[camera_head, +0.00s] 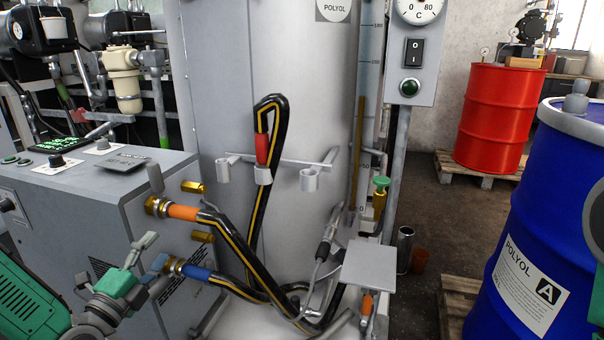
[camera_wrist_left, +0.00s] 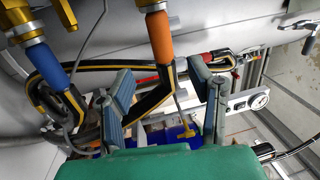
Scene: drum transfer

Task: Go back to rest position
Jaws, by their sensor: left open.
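My left gripper (camera_head: 152,264) is at the lower left of the head view, in front of the grey cabinet. It is open, with nothing held. In the left wrist view its two fingers (camera_wrist_left: 163,75) stand apart. The orange-sleeved hose end (camera_head: 183,212) is on the upper brass fitting of the cabinet; its orange sleeve (camera_wrist_left: 159,36) shows in the wrist view beyond and between the fingers. I cannot tell the exact gap. The blue-sleeved hose end (camera_head: 197,272) is on the lower fitting. My right gripper is not in view.
A grey control cabinet (camera_head: 75,197) stands at left. A large tank (camera_head: 300,80) with a hanging red-sleeved hose (camera_head: 262,148) fills the middle. A blue POLYOL drum (camera_head: 555,210) is at right, a red drum (camera_head: 500,110) on a pallet behind. Floor (camera_head: 425,215) shows between tank and drums.

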